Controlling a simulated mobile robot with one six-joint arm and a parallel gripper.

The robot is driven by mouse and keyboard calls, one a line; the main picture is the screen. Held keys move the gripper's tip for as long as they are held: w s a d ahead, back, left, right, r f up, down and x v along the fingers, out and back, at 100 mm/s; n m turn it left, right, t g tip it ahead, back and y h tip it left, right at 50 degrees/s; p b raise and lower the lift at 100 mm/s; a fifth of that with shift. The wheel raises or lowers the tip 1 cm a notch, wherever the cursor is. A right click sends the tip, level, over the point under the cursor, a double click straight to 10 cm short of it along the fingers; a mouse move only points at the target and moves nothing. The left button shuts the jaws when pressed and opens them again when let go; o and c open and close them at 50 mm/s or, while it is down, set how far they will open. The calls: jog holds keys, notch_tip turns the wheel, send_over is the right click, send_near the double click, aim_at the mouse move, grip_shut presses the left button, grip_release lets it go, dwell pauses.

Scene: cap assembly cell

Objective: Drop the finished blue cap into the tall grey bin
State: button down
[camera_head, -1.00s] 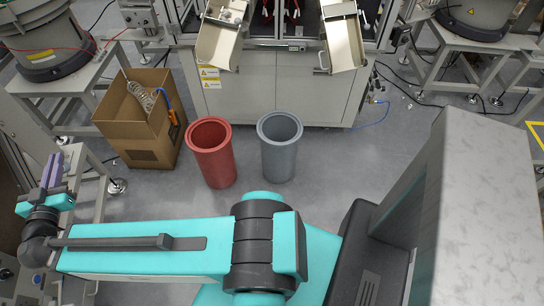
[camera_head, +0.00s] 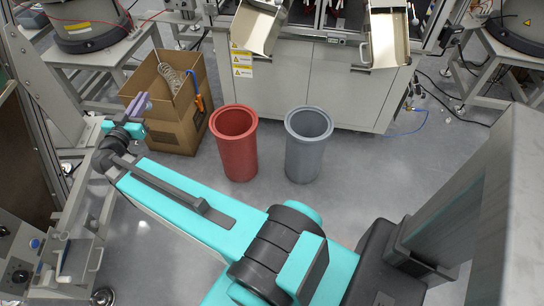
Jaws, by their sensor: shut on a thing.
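The tall grey bin (camera_head: 306,152) stands upright on the floor right of centre, open at the top. My gripper (camera_head: 139,102) is at the far left end of my teal arm, in front of the cardboard box and well left of the grey bin. Its purple-grey fingers point up and away in the picture. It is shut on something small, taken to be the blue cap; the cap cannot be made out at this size.
A red bin (camera_head: 236,150) stands just left of the grey bin, between it and my gripper. A cardboard box (camera_head: 180,128) with a coiled hose stands behind my gripper. A machine cabinet (camera_head: 300,85) with two metal chutes is behind the bins. Floor in front of the bins is clear.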

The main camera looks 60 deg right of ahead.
jog(key=s+d+f+m+g+h+b, duration=0.15)
jog(key=s+d+f+b, duration=0.3)
jog(key=d, duration=0.65)
jog(key=s+d+f+m+g+b, duration=0.1)
jog(key=s+d+f+g+b, duration=0.2)
jog(key=d+f+b, duration=0.5)
jog(key=s+d+f+m+g+b, duration=0.2)
jog(key=s+d+f, duration=0.2)
jog(key=d, duration=0.9)
jog(key=s+d+f+m+g+b, duration=0.1)
jog(key=s+d+f+b, duration=0.3)
jog(key=s+d, duration=0.4)
jog(key=s+d+f+m+g+b, duration=0.1)
jog(key=s+d+f+g+b, duration=0.1)
jog(key=s+d+f+b, duration=0.3)
jog(key=s+d+f+m+g+b, duration=0.1)
jog(key=s+d+f+b, duration=0.4)
jog(key=s+d, duration=0.7)
jog(key=shift+s+f+g, duration=0.3)
jog(key=shift+s+g, duration=0.45)
jog(key=shift+s, duration=0.2)
jog(key=shift+f+y, duration=0.15)
jog(key=shift+y, duration=0.1)
notch_tip(320, 180, down, 6)
jog(key=b, duration=0.8)
jog(key=shift+b, duration=0.35)
